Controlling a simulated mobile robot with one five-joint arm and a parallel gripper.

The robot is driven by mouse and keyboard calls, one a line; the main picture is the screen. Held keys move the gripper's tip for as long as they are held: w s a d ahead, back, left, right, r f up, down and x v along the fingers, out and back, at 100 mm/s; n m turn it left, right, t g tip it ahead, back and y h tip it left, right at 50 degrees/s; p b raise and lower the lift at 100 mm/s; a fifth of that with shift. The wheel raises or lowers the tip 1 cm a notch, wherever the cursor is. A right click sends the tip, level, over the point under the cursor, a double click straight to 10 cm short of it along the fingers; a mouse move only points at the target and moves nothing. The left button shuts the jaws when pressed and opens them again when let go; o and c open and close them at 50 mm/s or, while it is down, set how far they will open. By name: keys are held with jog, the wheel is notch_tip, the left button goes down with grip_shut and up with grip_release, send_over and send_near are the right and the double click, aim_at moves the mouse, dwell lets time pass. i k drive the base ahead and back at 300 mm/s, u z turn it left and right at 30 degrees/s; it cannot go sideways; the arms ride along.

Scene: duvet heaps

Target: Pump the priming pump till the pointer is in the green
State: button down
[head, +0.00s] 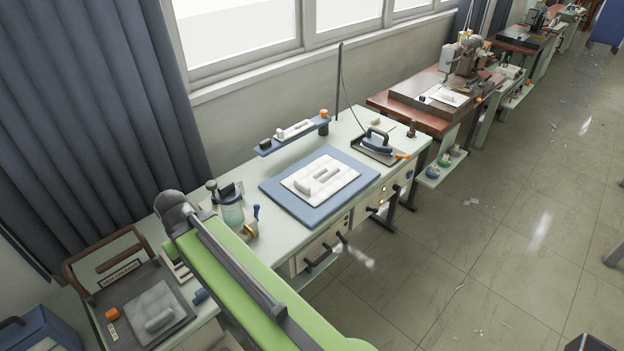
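A small device with a pale green, see-through jar (232,213) and a dark top stands on the long pale workbench (285,225); it looks like the priming pump. Beside it on the right is a small blue-topped lever or handle (256,212) above a brass-coloured round part (250,230). No dial face, pointer or green zone can be made out at this size. My green arm crosses the lower middle of the view, in front of the bench and close to the device. My gripper does not show.
The tiled floor (480,240) at right is mostly open.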

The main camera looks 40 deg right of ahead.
aim_at(212, 185)
jog(key=z, duration=0.3)
jog(key=i, duration=1)
jog(key=k, duration=0.65)
jog(key=u, duration=3.2)
jog(key=k, duration=0.8)
jog(key=z, duration=0.95)
